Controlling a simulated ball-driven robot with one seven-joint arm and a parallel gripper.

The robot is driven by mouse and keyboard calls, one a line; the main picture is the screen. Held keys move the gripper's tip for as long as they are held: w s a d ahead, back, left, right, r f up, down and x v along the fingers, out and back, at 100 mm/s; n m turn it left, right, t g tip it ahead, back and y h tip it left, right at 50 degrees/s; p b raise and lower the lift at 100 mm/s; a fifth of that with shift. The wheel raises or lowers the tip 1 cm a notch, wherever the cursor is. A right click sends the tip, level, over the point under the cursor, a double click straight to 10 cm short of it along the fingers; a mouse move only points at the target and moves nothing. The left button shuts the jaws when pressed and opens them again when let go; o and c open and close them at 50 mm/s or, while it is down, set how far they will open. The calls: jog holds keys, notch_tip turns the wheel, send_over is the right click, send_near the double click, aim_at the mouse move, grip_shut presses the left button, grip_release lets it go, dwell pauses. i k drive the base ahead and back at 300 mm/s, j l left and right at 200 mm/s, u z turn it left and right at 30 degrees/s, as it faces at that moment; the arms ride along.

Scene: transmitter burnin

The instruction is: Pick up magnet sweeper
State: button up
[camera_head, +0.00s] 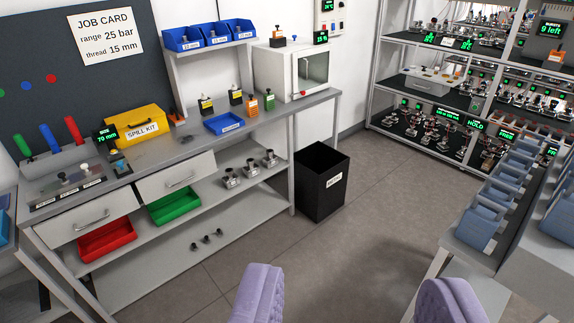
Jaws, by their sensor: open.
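I cannot pick out a magnet sweeper for certain in this view. My gripper (352,292) shows at the bottom edge as two purple fingers, wide apart, with only grey floor between them. On the workbench (215,118) are a grey rack with green, blue and red handles (48,138), a yellow spill kit box (134,125), a blue tray (223,123) and several small bottles. Small labelled tools lie at its near left end, too small to tell apart.
A black bin (321,182) stands on the floor at the bench's right end. Red (106,240) and green (175,206) trays sit on the bench's lower shelf. A stocked rack (430,82) stands back right. Blue-grey holders (481,227) line a table at right. The middle floor is clear.

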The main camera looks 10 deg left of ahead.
aim_at(177, 120)
jog(key=i+j+u, duration=0.15)
jog(key=i, duration=0.5)
jog(key=i+u, duration=0.15)
jog(key=i, duration=0.45)
jog(key=i+u, duration=0.15)
jog(key=i, duration=0.5)
jog(key=i+l+u, duration=0.15)
jog(key=i, duration=0.5)
jog(key=i+l+u, duration=0.15)
jog(key=i, duration=0.45)
jog(key=i+u, duration=0.4)
jog(key=i, duration=0.25)
jog(key=i+l+u, duration=0.25)
jog(key=i+u, duration=0.2)
jog(key=i, duration=0.15)
